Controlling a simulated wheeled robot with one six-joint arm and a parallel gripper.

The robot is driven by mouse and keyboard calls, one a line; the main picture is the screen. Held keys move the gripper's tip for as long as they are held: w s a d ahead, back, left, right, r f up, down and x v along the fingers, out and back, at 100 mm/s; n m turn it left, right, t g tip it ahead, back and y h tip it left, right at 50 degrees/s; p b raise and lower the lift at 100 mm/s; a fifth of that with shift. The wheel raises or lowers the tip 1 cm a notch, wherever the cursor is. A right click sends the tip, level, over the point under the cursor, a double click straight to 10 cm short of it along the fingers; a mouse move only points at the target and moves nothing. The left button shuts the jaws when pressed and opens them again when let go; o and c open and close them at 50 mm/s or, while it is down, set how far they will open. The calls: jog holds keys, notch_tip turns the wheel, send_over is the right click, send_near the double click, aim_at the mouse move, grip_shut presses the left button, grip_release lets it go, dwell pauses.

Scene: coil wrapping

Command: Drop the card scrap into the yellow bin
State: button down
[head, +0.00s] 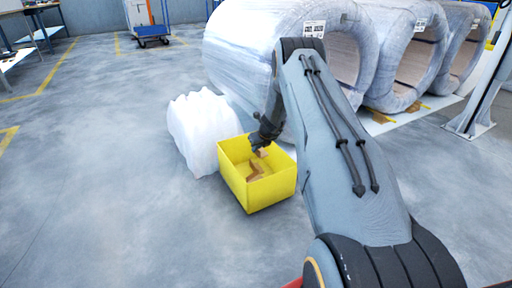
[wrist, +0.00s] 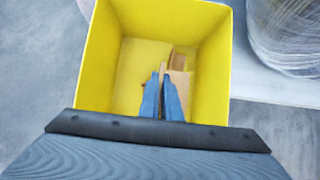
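The yellow bin (head: 257,194) stands open on the floor in the middle of the head view. It fills much of the wrist view (wrist: 100,55). My gripper (head: 258,146) points down into its opening. In the wrist view its two blue fingers (wrist: 162,80) are close together, with a thin edge between their tips. A small brown card scrap (head: 262,153) shows right at the fingertips, inside the bin's outline, and seems held. More brown card (head: 254,172) lies on the bin floor, and brown pieces (wrist: 179,62) show beside and beyond the fingers.
A white wrapped bundle (head: 203,132) stands close against the bin's left side. Large wrapped coils (head: 240,50) stand behind it and to the right. A blue trolley (head: 152,32) is far back. The floor at left and front is clear.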

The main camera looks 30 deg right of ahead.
jog(key=c, duration=1.9)
grip_release()
jog(key=p+v, duration=0.3)
jog(key=v, duration=0.4)
jog(key=shift+s+r, duration=0.25)
jog(key=shift+r, duration=0.05)
